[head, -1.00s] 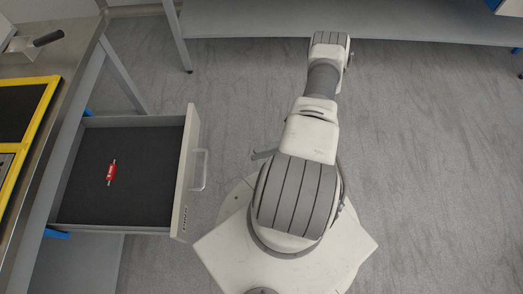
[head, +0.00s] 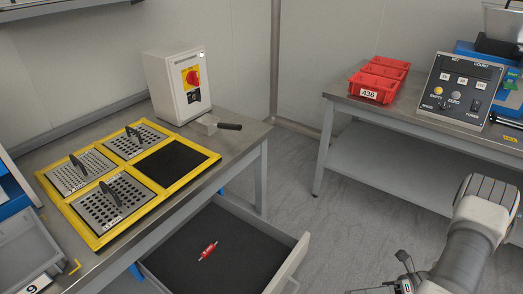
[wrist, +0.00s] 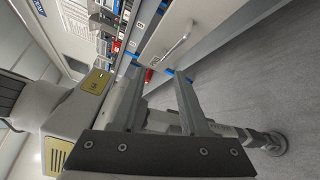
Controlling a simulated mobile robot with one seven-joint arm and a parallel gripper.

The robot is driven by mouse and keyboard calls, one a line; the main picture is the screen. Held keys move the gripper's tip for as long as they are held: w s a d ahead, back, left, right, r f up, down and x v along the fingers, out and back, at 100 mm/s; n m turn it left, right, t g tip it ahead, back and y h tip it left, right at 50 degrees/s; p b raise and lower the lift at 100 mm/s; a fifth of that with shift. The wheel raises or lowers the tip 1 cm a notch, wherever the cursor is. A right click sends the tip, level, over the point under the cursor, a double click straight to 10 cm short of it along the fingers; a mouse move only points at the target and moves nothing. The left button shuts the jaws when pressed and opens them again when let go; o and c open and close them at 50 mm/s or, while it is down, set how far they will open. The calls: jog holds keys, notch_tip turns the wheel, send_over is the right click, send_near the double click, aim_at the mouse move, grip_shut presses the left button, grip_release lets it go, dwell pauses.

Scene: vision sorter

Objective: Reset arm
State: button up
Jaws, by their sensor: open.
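My arm (head: 465,250) shows at the lower right of the head view, beside the open drawer and clear of it. My gripper (wrist: 160,74) shows in the wrist view with its two grey fingers apart and no object between them. Beyond the fingers are a pale drawer front with a bar handle (wrist: 176,43) and a small red thing that I cannot identify. In the head view, only some dark parts near the bottom edge may belong to my gripper.
An open drawer (head: 291,262) holds a small red part (head: 208,251). The left bench carries a yellow-framed tray (head: 212,158), a switch box (head: 165,90) and a dark-handled tool (head: 208,124). Red bins (head: 372,88) and a control box (head: 455,90) stand on the right bench. Floor between is clear.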

jog(key=w+a+r+n+g+h, duration=0.25)
jog(key=r+n+h, duration=0.25)
jog(key=r+n, duration=0.4)
jog(key=w+a+r+n+g+h, duration=0.1)
jog(key=a+r+n+h, duration=0.2)
jog(key=r+n+h, duration=0.5)
jog(key=s+a+r+n+t+h, duration=0.1)
jog(key=s+a+r+n+t, duration=0.15)
jog(key=r+n, duration=0.3)
jog(key=s+a+r+n+t+h, duration=0.2)
jog(key=r+n+t, duration=0.2)
jog(key=r, duration=0.3)
jog(key=s+a+r+n+t+h, duration=0.1)
jog(key=s+a+r+n+t, duration=0.15)
jog(key=r+n, duration=0.3)
notch_tip(320, 180, up, 23)
jog(key=p, duration=2.3)
jog(key=shift+w+f+m, duration=0.2)
jog(key=shift+w+m, duration=0.05)
jog(key=shift+m, duration=0.05)
